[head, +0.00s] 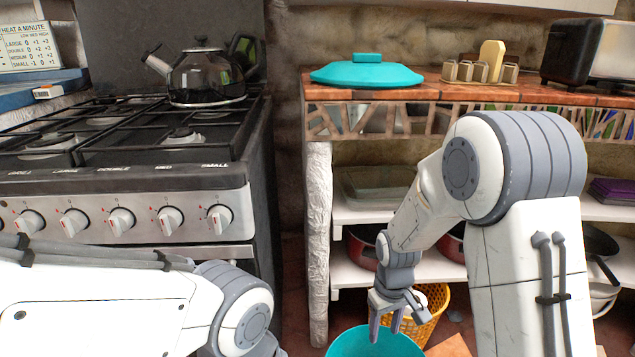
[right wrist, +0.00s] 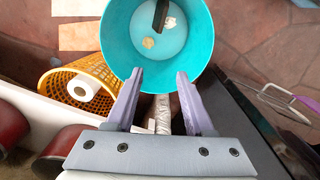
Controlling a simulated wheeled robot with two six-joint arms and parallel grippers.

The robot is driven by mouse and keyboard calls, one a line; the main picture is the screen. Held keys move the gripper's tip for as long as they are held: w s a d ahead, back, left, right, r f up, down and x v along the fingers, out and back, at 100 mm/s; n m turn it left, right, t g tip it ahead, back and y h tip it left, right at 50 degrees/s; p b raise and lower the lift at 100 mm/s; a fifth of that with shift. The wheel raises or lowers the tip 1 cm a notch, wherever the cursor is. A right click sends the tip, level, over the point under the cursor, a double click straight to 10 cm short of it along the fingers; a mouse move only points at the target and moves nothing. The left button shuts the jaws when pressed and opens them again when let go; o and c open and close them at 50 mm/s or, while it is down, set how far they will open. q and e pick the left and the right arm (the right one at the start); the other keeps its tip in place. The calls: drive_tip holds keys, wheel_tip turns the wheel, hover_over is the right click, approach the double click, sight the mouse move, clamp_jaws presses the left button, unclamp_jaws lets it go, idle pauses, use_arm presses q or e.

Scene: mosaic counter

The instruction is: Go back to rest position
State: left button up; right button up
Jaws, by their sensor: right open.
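My right gripper (head: 387,318) points down in front of the counter's open shelves, above a turquoise bin (head: 374,343). In the right wrist view the right gripper (right wrist: 160,82) has its two fingers apart with nothing between them. The bin (right wrist: 112,48) lies beyond the fingertips, with a dark piece and small pale scraps inside. My left arm comes in low at the left in the head view, in front of the stove. Its gripper is out of the picture.
A stove (head: 130,178) with a black kettle (head: 206,75) stands at left. The mosaic counter (head: 428,92) holds a turquoise lidded dish (head: 366,74), a rack (head: 480,72) and a toaster (head: 590,52). A yellow basket (head: 432,305) stands by the bin. Shelves hold red pots.

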drive_tip(key=s+a+r+n+p, duration=0.2)
drive_tip(key=s+a+r+p, duration=0.1)
drive_tip(key=s+a+r, duration=0.85)
drive_tip(key=s+r+n+y+p, duration=0.1)
drive_tip(key=s+r+n+p, duration=0.15)
drive_tip(key=s+r, duration=0.75)
wheel_tip(320, 180, up, 36)
drive_tip(key=m+p, duration=0.1)
drive_tip(key=p, duration=3.7)
drive_tip(key=shift+s, duration=0.3)
drive_tip(key=shift+s, duration=0.1)
